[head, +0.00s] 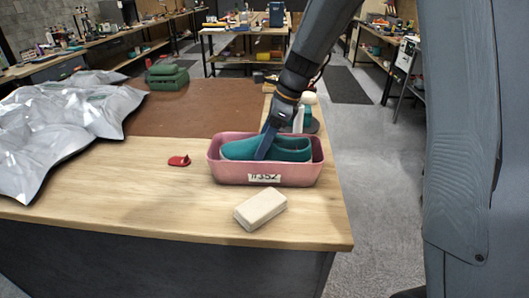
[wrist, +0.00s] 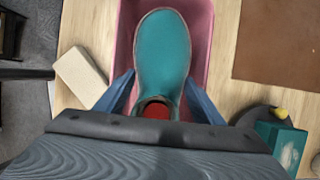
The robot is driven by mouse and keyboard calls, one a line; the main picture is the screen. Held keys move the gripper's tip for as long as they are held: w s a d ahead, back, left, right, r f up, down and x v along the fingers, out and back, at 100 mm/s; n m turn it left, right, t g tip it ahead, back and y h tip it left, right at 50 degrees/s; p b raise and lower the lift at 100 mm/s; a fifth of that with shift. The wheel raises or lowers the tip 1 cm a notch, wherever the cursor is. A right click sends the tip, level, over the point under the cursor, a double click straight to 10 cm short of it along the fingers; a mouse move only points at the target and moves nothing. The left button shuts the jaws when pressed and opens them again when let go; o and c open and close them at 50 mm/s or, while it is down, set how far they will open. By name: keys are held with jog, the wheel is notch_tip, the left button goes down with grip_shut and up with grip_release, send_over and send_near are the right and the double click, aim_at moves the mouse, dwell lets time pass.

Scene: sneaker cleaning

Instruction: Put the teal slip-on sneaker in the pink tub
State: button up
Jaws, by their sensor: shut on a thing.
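The teal slip-on sneaker (head: 240,149) is inside the pink tub (head: 265,172) on the wooden table. In the wrist view the sneaker (wrist: 162,50) lies between the two blue fingers, its toe pointing up the picture and its red-lined opening toward my gripper (wrist: 160,95). My gripper (head: 266,146) reaches down into the tub from above and is shut on the sneaker. The tub's rim (wrist: 206,50) shows on both sides of the sneaker in the wrist view. The tub's front wall hides the sneaker's sole, so I cannot tell whether it touches the bottom.
A cream block (head: 260,208) lies in front of the tub, and a small red item (head: 179,161) lies to its left. A crumpled silver bag (head: 55,125) covers the table's left side. A teal-and-grey object (head: 308,120) stands behind the tub. The front left wood is clear.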

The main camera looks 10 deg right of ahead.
jog(key=shift+f+p, duration=0.3)
jog(key=shift+f, duration=1.55)
jog(key=o, duration=1)
jog(key=shift+d+r, duration=0.1)
jog(key=b+v, duration=0.2)
jog(key=v, duration=0.9)
jog(key=shift+r, duration=0.35)
jog(key=shift+s+d, duration=0.1)
jog(key=shift+d, duration=0.05)
